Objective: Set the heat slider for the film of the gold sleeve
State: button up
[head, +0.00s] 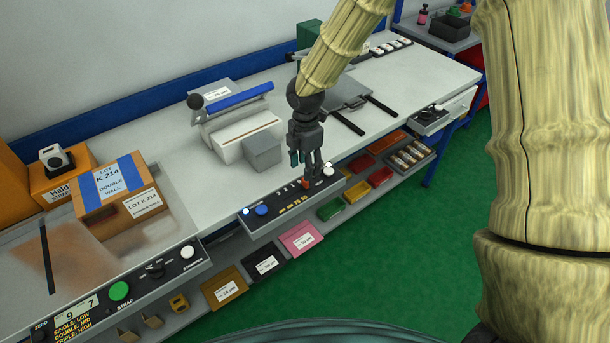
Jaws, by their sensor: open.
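My gripper (314,176) points down just above the right half of a dark control strip (276,214) on the front edge of the bench. It is open, with nothing seen between its fingers. A small orange-red piece (305,183) shows on the strip right beside the fingertips; it may be the slider's handle, and I cannot tell if a finger touches it. The gold sleeve (239,276) lies on the lower shelf with a white label I cannot read. A black sleeve (252,265) and a pink sleeve (290,239) lie beside it.
A blue-handled sealer (240,99) and a grey block (263,150) stand left of my gripper. A blue knob (261,210) and white knob (328,170) sit on the strip. A taped carton (100,207) stands at left.

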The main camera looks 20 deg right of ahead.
aim_at(305, 184)
jog(key=shift+f+p, duration=0.5)
jog(key=shift+f, duration=2.35)
jog(key=shift+c, duration=0.4)
jog(key=shift+a, duration=0.1)
grip_shut()
